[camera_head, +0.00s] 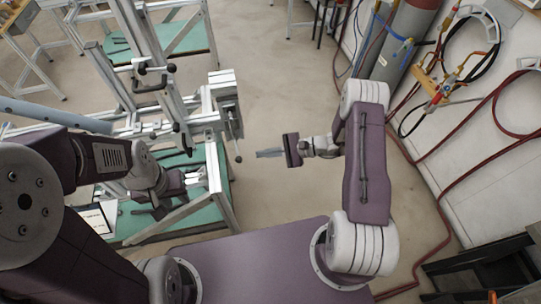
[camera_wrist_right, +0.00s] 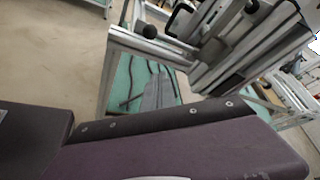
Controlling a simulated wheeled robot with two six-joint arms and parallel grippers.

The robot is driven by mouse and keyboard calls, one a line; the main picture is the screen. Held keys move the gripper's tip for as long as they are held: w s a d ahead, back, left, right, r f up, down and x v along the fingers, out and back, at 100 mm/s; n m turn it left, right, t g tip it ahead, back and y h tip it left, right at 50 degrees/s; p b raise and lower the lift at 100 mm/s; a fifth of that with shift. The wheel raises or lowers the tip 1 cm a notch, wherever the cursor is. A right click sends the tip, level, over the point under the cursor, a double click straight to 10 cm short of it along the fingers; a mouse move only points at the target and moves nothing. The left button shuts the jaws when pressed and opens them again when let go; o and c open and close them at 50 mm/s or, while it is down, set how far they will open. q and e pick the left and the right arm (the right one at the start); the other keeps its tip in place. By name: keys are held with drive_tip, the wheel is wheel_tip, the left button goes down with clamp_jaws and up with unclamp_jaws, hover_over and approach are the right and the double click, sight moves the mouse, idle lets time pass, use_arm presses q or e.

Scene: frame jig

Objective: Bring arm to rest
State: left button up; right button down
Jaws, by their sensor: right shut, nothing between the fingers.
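My right arm rises at the right of the head view and bends at the elbow, with its forearm pointing left. Its right gripper (camera_head: 269,153) is shut and empty, held over bare floor to the right of the frame jig (camera_head: 222,95). In the right wrist view a purple and dark housing fills the lower part, and the fingertips cannot be made out. My left arm comes in from the left. Its left gripper (camera_head: 194,177) is low beside the jig, over the green-topped stand, and its fingers are too small and cluttered to tell open from shut.
The jig's metal posts and clamps stand close to my left arm. The green shelf (camera_head: 218,168) lies under them; the jig frame also shows in the right wrist view (camera_wrist_right: 150,45). Gas cylinders (camera_head: 408,35) and red hoses (camera_head: 445,185) line the right wall. The middle floor is clear.

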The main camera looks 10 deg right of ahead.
drive_tip(key=v, duration=0.3)
drive_tip(key=shift+s+d+r, duration=0.15)
drive_tip(key=shift+d+r, duration=0.05)
drive_tip(key=shift+d, duration=0.05)
